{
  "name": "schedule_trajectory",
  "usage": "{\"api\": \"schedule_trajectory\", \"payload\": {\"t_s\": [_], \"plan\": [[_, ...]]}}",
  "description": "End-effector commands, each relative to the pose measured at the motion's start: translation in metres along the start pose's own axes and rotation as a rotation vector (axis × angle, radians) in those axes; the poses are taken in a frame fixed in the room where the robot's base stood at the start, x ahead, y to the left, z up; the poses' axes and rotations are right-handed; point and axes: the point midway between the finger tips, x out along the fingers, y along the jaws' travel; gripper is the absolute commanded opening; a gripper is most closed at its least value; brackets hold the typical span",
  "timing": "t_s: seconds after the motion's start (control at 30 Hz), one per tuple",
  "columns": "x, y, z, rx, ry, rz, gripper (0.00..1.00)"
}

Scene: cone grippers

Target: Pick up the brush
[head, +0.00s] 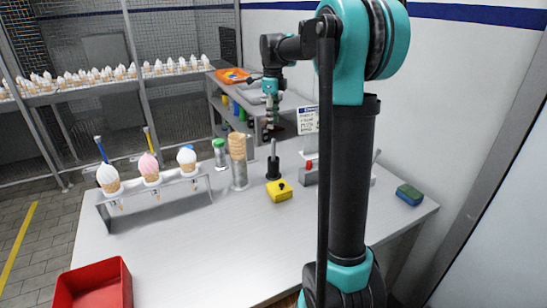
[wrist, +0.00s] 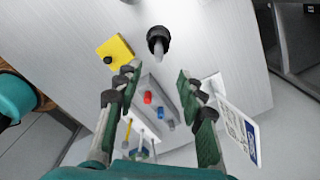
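I cannot tell for certain which item is the brush. A grey holder (wrist: 170,98) lies below my gripper in the wrist view, with a red piece and a blue piece in it and thin yellow and blue handles near its lower end. In the head view, the holder (head: 309,178) is partly hidden behind my arm. A black round-based item with a pale upright stem (head: 273,165) stands left of it; it also shows in the wrist view (wrist: 158,42). My gripper (wrist: 158,78) is open and empty above the table, its fingers apart. It also shows in the head view (head: 271,122).
A yellow box with a black button (head: 279,191) sits left of the holder. A cone stack (head: 238,162), a rack of ice cream cones (head: 150,195) and a red bin (head: 95,285) stand further left. A blue-green sponge (head: 409,194) lies right. The front tabletop is clear.

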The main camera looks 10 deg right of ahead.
Motion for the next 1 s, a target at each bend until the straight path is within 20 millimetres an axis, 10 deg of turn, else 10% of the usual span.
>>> {"api": "schedule_trajectory", "payload": {"t_s": [0.3,1.0], "plan": [[0.062,0.0,0.0,-0.001,0.0,0.0,0.39],[0.132,0.002,-0.003,-0.002,0.0,0.0,0.39]]}}
